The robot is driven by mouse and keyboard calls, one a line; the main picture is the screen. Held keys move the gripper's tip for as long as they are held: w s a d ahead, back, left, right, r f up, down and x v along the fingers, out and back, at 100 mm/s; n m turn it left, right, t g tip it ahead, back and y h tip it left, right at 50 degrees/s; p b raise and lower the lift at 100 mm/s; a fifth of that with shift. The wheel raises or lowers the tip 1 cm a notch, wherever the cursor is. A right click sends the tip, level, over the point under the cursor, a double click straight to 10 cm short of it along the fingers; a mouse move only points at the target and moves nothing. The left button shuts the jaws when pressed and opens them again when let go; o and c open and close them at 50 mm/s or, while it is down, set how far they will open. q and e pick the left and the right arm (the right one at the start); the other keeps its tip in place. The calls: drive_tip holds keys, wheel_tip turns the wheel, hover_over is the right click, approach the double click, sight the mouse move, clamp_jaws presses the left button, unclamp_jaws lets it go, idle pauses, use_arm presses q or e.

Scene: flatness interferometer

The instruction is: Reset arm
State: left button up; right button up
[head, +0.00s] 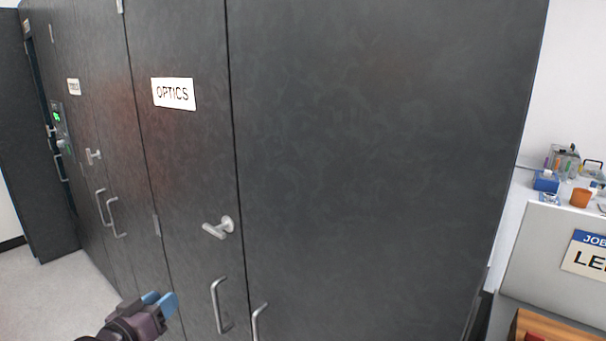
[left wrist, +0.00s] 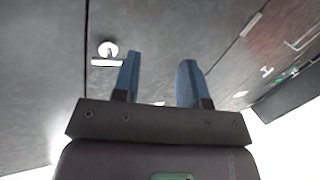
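My left gripper (head: 160,303) is at the bottom left of the head view, in front of the dark cabinets and apart from their handles. In the left wrist view its two blue fingers (left wrist: 158,82) stand apart with nothing between them, so it is open and empty. My right gripper is in neither view. The tall dark cabinet (head: 370,130) has a white OPTICS label (head: 174,93), a lever handle (head: 219,228) and bar handles (head: 221,305). Its doors look shut. The lever handle also shows in the left wrist view (left wrist: 107,51), left of the fingers.
More dark cabinet doors (head: 95,150) with handles run to the left, one with a small green display (head: 57,116). Pale floor (head: 45,295) is clear at lower left. At right, a light counter unit (head: 540,245) carries an orange cup (head: 580,197) and a blue box (head: 545,181).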

use_arm(q)
drive_tip(key=s+d+f+g+y, duration=0.2)
drive_tip(key=s+f+g+y, duration=0.2)
drive_tip(key=s+f, duration=1.8)
drive_tip(key=s, duration=0.3)
drive_tip(key=shift+s+y, duration=0.25)
drive_tip(key=shift+y, duration=0.15)
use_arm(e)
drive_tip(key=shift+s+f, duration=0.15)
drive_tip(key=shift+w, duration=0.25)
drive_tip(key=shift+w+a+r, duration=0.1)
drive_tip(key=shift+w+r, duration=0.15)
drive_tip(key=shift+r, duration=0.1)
